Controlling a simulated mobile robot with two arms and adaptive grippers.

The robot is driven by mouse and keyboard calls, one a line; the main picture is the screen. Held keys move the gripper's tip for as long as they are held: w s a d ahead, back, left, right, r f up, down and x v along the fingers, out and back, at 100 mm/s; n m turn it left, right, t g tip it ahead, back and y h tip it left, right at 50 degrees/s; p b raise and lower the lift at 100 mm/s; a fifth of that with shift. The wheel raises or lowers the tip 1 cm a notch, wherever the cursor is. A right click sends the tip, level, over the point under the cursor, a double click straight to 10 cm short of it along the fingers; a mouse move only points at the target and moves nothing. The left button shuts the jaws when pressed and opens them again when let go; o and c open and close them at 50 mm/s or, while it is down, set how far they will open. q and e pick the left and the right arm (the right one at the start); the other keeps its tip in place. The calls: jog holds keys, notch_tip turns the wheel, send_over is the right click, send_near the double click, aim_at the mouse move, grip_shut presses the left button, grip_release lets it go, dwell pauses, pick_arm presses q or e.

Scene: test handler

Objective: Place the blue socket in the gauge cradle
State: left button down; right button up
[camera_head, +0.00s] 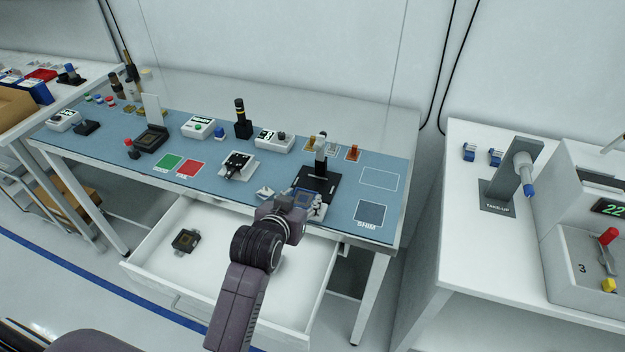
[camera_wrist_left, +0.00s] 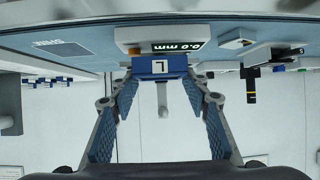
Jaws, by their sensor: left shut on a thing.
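My left gripper (camera_head: 302,203) is at the front right of the blue work mat, with its fingers shut around the blue socket (camera_head: 303,198). In the left wrist view, which is upside down, the blue socket (camera_wrist_left: 152,67) is a blue block with a white label, between the two fingertips (camera_wrist_left: 158,80). Directly behind it stands the gauge, with a black base (camera_head: 318,181) and an upright post; its "0.0 mm" display (camera_wrist_left: 180,46) shows beyond the socket. The socket overlaps the base's front in view; I cannot tell whether it touches the cradle. My right gripper is not in view.
An open white drawer (camera_head: 280,295) below the bench holds a dark square socket (camera_head: 186,240). Left of the gauge is a black-topped fixture (camera_head: 238,165); right are an outlined area (camera_head: 380,179) and the SHIM pad (camera_head: 371,210). A side bench carries the take-up stand (camera_head: 512,175).

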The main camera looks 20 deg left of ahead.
pick_arm(q)
jog(key=p, duration=0.1)
send_over(312, 189)
jog(key=shift+s+d, duration=0.15)
jog(key=shift+s, duration=0.05)
jog(key=shift+w, duration=0.2)
jog(key=shift+f, duration=0.3)
notch_tip(312, 189, down, 2)
jog(key=shift+s+f+p, duration=0.1)
jog(key=shift+p, duration=0.45)
jog(key=shift+f, duration=0.35)
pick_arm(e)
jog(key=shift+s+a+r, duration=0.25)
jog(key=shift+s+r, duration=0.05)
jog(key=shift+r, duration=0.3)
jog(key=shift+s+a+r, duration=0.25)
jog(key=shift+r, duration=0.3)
pick_arm(q)
jog(key=shift+f, duration=0.1)
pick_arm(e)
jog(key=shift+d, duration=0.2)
pick_arm(q)
jog(key=c, duration=1.1)
grip_release()
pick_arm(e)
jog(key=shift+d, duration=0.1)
